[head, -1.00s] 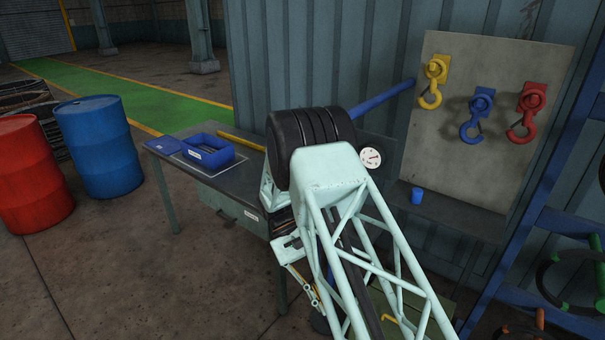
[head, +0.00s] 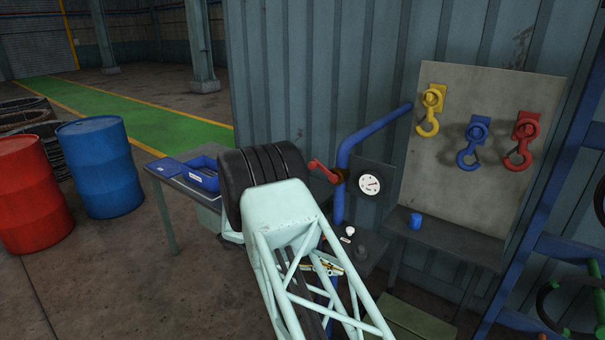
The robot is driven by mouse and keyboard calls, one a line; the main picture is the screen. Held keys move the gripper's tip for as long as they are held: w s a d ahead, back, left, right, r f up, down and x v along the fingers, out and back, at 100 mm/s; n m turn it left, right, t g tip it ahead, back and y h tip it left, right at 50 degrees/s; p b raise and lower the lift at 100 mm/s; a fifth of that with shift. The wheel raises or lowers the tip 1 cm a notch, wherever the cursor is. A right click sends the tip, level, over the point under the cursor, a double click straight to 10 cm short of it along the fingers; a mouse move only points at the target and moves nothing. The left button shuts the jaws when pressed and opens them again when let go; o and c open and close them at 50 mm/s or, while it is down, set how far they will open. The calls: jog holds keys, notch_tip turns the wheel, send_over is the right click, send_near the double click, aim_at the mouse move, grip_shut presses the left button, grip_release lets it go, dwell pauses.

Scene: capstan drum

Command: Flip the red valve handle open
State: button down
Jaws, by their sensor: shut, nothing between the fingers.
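My gripper (head: 335,270) shows only in part behind my pale green truss link, as small brass and pale rods. It is shut and empty, low and well below the handle, apart from it. My black ribbed joint is close to the handle's left in the picture. The gripper's exact fingertips are hard to make out.
A bench with a blue tray (head: 203,180) stands behind my arm. A blue cup (head: 415,221) sits on a shelf to the right. Yellow, blue and red hooks hang on a grey board (head: 463,110). Red and blue drums (head: 98,168) stand left, with open floor before them.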

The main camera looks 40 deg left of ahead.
jog(key=w+a+r+n+t+y+p, duration=0.1)
jog(key=a+r+n+t+y, duration=0.3)
jog(key=a+r, duration=0.4)
jog(key=w+a+r+n+t+y+p, duration=0.2)
jog(key=a+r+n+t+y, duration=0.3)
jog(key=a, duration=1.4)
jog(key=shift+w+a+r+n+t, duration=0.25)
jog(key=shift+r+n+t, duration=0.45)
jog(key=shift+r+t, duration=0.7)
jog(key=shift+s+r+g, duration=0.1)
jog(key=shift+r+g, duration=0.2)
jog(key=w+d+r+p, duration=0.1)
jog(key=w+r, duration=0.1)
jog(key=w, duration=0.3)
jog(key=w+d+r, duration=0.1)
jog(key=w+r, duration=0.1)
jog(key=w, duration=0.3)
jog(key=shift+w+d+p, duration=0.25)
jog(key=shift+p, duration=0.15)
jog(key=shift+r, duration=0.15)
jog(key=shift+s+a+b, duration=0.1)
jog(key=shift+b, duration=0.2)
